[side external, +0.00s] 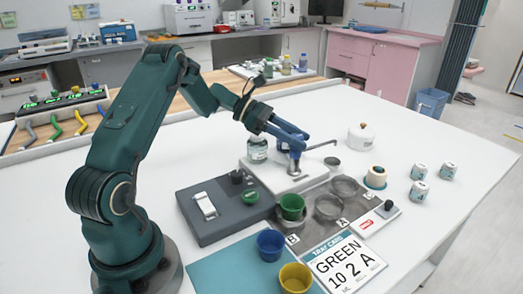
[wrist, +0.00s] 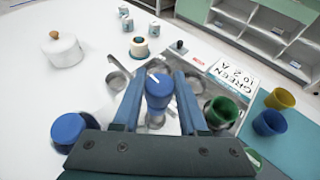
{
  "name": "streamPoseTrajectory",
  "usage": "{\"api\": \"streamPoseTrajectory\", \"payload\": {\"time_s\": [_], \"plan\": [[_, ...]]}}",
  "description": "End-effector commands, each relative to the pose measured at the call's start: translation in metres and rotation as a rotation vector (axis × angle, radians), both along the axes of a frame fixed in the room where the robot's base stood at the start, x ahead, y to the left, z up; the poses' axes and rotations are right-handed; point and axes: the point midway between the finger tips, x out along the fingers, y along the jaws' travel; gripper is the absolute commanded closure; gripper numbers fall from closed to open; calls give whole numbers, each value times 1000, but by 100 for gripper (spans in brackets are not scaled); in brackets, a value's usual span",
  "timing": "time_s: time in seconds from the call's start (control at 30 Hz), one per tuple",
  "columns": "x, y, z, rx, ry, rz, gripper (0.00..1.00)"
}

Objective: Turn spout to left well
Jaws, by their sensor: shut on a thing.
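My gripper (side external: 293,137) is shut on the blue knob of the spout fixture, which stands on a white base (side external: 285,178). In the wrist view the blue knob (wrist: 158,92) sits between both fingers of my gripper (wrist: 158,100). The thin metal spout (side external: 321,145) sticks out to the right of the knob in the side view. A small round metal cup (side external: 332,164) lies near the spout's tip. Two round wells (side external: 345,186) are set in a grey tray nearer the camera. My fingers partly hide the fixture, so I cannot tell exactly what the tip is over.
A blue cup (side external: 271,245) and a yellow cup (side external: 295,278) stand near a card reading GREEN 10 2 A (side external: 346,264). A white lidded pot (side external: 361,137) stands right.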

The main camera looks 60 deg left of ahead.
Motion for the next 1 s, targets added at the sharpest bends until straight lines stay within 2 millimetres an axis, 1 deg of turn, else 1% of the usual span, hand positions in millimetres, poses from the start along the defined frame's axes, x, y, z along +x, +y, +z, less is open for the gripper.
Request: {"api": "streamPoseTrajectory", "payload": {"time_s": [0.23,0.7,1.0], "plan": [[0,-1,1,-5,-4,-37,100],[2,0,3,-7,-11,-222,100],[1,-1,3,-4,-7,-274,100]]}}
